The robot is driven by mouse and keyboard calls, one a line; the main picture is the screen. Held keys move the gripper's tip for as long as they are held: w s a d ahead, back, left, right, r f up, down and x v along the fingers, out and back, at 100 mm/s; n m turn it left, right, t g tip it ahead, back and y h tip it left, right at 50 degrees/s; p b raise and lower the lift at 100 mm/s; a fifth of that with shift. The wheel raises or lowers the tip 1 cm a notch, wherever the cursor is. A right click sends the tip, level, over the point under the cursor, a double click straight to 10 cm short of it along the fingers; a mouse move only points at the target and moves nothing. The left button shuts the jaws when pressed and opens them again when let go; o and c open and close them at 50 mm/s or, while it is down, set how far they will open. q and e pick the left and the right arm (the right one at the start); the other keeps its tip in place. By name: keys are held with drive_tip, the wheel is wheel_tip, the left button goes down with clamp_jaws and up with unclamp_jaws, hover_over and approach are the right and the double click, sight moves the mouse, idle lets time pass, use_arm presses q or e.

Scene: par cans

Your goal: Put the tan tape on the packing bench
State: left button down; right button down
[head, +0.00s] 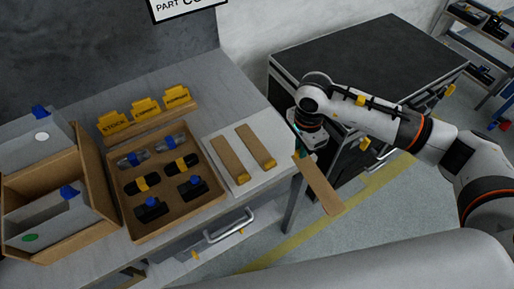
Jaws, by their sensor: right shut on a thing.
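My right gripper (301,152) is shut on a tan tape strip (322,188). It holds the strip just off the right edge of the grey bench (176,92), and the strip hangs tilted down over the floor. The fingertips are partly hidden by the wrist. Two more tan strips with yellow ends, one on the left (230,160) and one on the right (256,147), lie on a white sheet (222,130) on the bench. No sign marks this bench as the packing bench. My left gripper is not in view.
A brown tray (180,222) with several dark parts and yellow labels sits on the bench. An open cardboard box (92,200) stands left of it. A black-topped cabinet (365,50) stands behind my right arm. The bench is clear behind the sheet.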

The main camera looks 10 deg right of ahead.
drive_tip(key=w+d+r+m+b, duration=0.1)
drive_tip(key=w+m+b, duration=0.25)
drive_tip(key=m, duration=1.35)
drive_tip(key=w+r+m+b, duration=0.1)
drive_tip(key=w+m+b, duration=0.3)
drive_tip(key=m, duration=1.4)
drive_tip(key=f, duration=0.2)
drive_tip(key=s+f, duration=0.1)
drive_tip(key=f, duration=0.2)
drive_tip(key=shift+s+d+f, duration=0.1)
drive_tip(key=shift+s+d, duration=0.05)
wheel_tip(320, 180, down, 5)
drive_tip(key=shift+r, duration=0.1)
